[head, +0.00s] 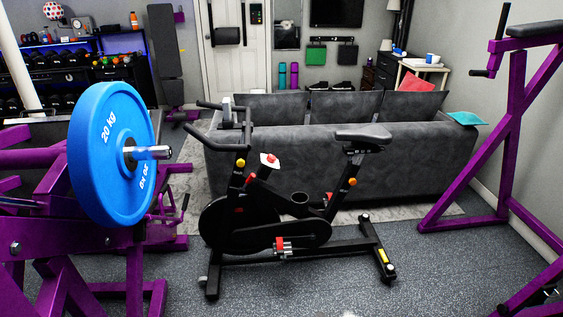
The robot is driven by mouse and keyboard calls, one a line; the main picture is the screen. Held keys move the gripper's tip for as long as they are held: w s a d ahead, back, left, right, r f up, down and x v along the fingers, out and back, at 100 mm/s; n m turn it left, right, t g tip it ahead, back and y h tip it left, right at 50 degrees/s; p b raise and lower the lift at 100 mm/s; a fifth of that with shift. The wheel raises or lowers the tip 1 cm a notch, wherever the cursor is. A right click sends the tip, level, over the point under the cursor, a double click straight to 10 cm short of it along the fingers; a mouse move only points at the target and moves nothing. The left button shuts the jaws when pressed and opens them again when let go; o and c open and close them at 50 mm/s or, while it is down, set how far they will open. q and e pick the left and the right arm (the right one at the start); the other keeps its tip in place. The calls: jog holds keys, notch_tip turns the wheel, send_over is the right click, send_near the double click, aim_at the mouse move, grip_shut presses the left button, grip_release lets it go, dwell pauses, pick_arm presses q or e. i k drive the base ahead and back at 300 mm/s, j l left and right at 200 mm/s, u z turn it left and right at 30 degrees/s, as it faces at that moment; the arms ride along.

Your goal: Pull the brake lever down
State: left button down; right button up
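A black exercise bike (265,222) stands upright on the floor in the middle of the head view, handlebars to the left and saddle (359,136) to the right. A small white and red part (270,160) sticks up from the frame behind the handlebar post; it looks like the brake lever, but it is too small to be sure. Neither of my grippers shows, and nothing visible touches the bike.
A purple rack with a blue 20 kg plate (110,150) stands close on the left. A purple frame (510,140) stands on the right. A dark grey sofa (290,155) is right behind the bike. Speckled floor (330,295) in front of the bike is clear.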

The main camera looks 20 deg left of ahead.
aim_at(252, 175)
jog(key=i+z, duration=0.2)
jog(key=i, duration=0.95)
